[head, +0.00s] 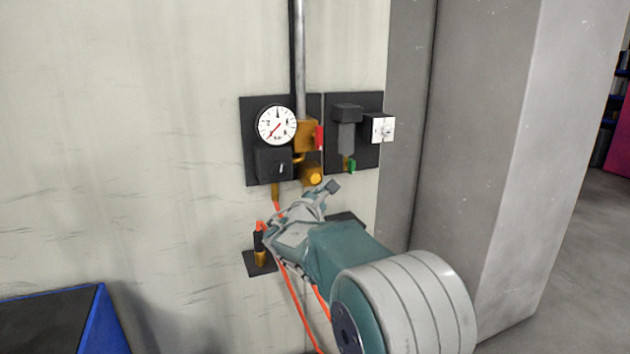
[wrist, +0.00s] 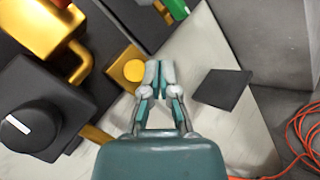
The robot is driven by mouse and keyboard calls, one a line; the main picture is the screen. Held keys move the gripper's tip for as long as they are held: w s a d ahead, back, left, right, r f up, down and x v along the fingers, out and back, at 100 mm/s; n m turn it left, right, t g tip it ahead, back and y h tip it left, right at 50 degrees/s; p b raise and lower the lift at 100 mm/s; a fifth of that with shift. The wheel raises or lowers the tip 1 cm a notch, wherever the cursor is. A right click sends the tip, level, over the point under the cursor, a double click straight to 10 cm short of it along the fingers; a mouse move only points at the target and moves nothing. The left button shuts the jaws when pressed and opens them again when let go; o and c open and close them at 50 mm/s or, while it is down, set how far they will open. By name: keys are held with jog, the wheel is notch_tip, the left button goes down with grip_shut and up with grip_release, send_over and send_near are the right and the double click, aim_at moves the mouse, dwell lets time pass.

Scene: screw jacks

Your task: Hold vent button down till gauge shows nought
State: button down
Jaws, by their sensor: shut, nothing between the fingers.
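The round white gauge (head: 277,124) is on a dark panel on the wall. Its red needle points to the lower left; the figures are too small to read surely. The vent button (head: 315,178) looks like the round yellow-orange knob on a brass block below the gauge. It also shows in the wrist view (wrist: 133,70), just left of my fingertips. My gripper (head: 331,187) is shut and empty, its tips right of and slightly below the button in the head view. In the wrist view my gripper (wrist: 159,66) appears beside the button; I cannot tell whether they touch.
A black box with a knob (head: 273,164) sits under the gauge. A red handle (head: 319,138), a green-tipped valve (head: 352,166) and a white switch box (head: 382,128) are nearby. Orange hose (head: 293,300) hangs below. A grey pillar (head: 480,150) stands at right.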

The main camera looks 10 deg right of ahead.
jog(key=shift+s+d, duration=0.25)
jog(key=shift+s, duration=0.9)
jog(key=s+d+f+m+g, duration=0.1)
jog(key=s+d+m+g, duration=0.25)
jog(key=s, duration=0.35)
jog(key=s+d+f+m+g+y, duration=0.1)
jog(key=s+d+m+g, duration=0.15)
jog(key=s+m, duration=0.35)
jog(key=s+d+f+m+g, duration=0.1)
jog(key=s+d+m+g, duration=0.2)
jog(key=s, duration=0.5)
jog(key=s+a+f+m+y, duration=0.3)
jog(key=s, duration=0.4)
jog(key=s+a+f+m+g+y, duration=0.1)
jog(key=s+a+f+m+y, duration=0.1)
jog(key=s, duration=0.5)
jog(key=s+a+f+m+y, duration=0.3)
jog(key=s+a+m+y, duration=0.1)
jog(key=s, duration=0.3)
jog(key=shift+a+f+g+y, duration=0.35)
jog(key=shift+a+y, duration=0.15)
jog(key=shift+a, duration=0.1)
